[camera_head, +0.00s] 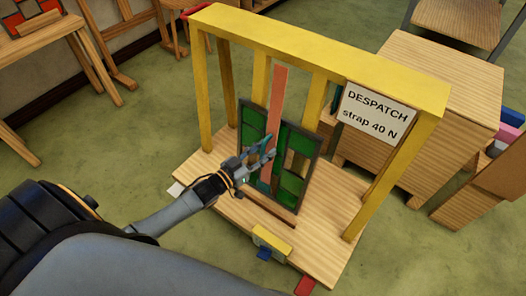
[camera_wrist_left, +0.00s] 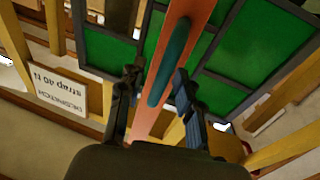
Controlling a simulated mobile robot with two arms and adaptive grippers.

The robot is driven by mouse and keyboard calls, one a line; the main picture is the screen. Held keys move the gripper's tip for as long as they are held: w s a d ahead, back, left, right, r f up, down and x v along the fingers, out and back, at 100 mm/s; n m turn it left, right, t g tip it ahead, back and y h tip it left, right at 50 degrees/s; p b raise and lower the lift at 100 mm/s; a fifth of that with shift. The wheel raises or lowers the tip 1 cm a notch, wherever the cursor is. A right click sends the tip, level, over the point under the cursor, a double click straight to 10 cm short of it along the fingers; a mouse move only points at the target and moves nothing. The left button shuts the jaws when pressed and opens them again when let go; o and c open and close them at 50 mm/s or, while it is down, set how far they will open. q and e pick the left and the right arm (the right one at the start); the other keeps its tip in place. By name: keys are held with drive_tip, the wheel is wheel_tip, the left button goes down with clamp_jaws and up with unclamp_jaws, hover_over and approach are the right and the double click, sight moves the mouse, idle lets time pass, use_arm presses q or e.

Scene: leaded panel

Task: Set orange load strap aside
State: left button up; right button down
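The orange load strap (camera_head: 277,100) stands upright across the front of a leaded panel (camera_head: 291,185) with green panes, under a yellow frame. In the left wrist view the strap (camera_wrist_left: 186,10) runs down through the picture and carries a teal grip (camera_wrist_left: 171,62). My left gripper (camera_head: 262,155) is at the strap's middle. In the left wrist view its fingers (camera_wrist_left: 158,80) stand apart on either side of the strap and grip, the right finger close to the grip. I cannot tell whether it touches. My right gripper is not in view.
The yellow frame (camera_head: 310,42) spans the wooden base (camera_head: 318,240), with posts close around the panel. A white sign (camera_head: 376,114) reads "DESPATCH strap 40 N". A wooden cabinet (camera_head: 430,95) stands to the right. Green floor (camera_head: 110,150) is open at left.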

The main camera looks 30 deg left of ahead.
use_arm(q)
clamp_jaws()
drive_tip(key=shift+w+a, duration=0.1)
idle(0.3)
